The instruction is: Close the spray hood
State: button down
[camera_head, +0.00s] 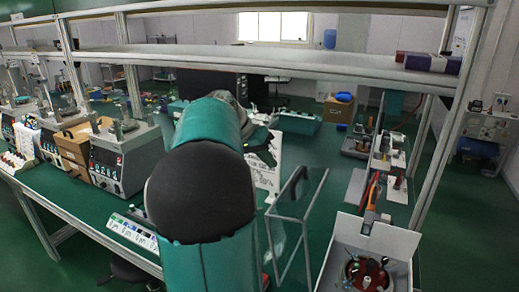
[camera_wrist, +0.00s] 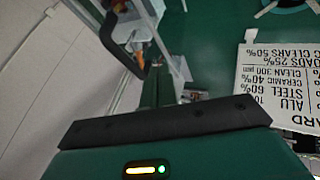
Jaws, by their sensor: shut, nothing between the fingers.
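The spray hood (camera_head: 335,262) appears to be the pale open box at the lower right of the head view, with a round fixture inside. A clear framed panel (camera_head: 282,218), which looks like its door, stands swung out to the left of the box. My gripper (camera_head: 266,150) is shut and empty, partly hidden behind my arm, above and left of the panel and apart from it. In the wrist view a dark bar and a narrow green part of my gripper (camera_wrist: 157,90) show.
An overhead shelf (camera_head: 300,62) crosses the head view. Boxed machines (camera_head: 125,155) stand on the left bench. Tools (camera_head: 372,190) stand behind the hood.

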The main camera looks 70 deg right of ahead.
aim_at(286, 188)
jog(key=s, duration=0.1)
jog(key=s+f, duration=0.1)
jog(key=s, duration=0.1)
jog(key=s+f, duration=0.1)
jog(key=shift+s+d, duration=0.25)
jog(key=shift+s, duration=0.35)
jog(key=shift+s, duration=0.15)
